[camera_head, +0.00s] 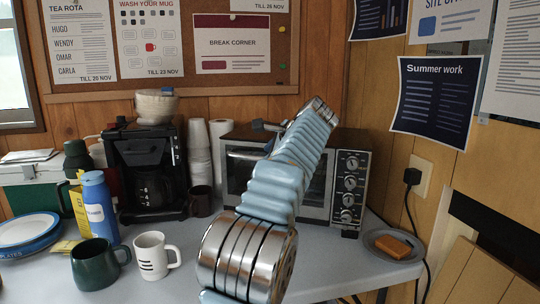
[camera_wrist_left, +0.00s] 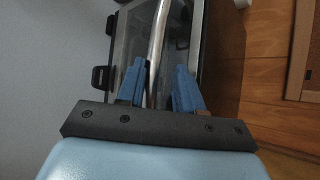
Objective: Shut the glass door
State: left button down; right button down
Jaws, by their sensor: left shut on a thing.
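The toaster oven (camera_head: 352,160) stands at the back of the counter, with a dark top and a column of knobs at its right. Its glass door (camera_head: 317,195) shows at the front, partly hidden behind my left arm. I cannot tell how far it stands open. In the left wrist view, the door's silver handle bar (camera_wrist_left: 158,35) runs between the two blue fingers of my left gripper (camera_wrist_left: 159,78), which is shut on it. In the head view, this gripper (camera_head: 262,127) is small and mostly hidden by my arm. My right gripper is out of view.
A coffee maker (camera_head: 142,170) and stacked cups (camera_head: 199,150) stand left of the oven. A white mug (camera_head: 152,256), green mug (camera_head: 92,266) and blue bottle (camera_head: 98,205) stand at front left.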

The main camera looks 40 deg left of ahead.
pick_arm(q)
jog(key=shift+w+r, duration=0.25)
jog(key=shift+r, duration=0.15)
jog(key=c, duration=1.2)
grip_release()
jog(key=shift+c, duration=0.8)
jog(key=shift+d, duration=0.15)
jog(key=v, duration=1.3)
jog(key=shift+s+d, duration=0.2)
jog(key=shift+s, duration=0.05)
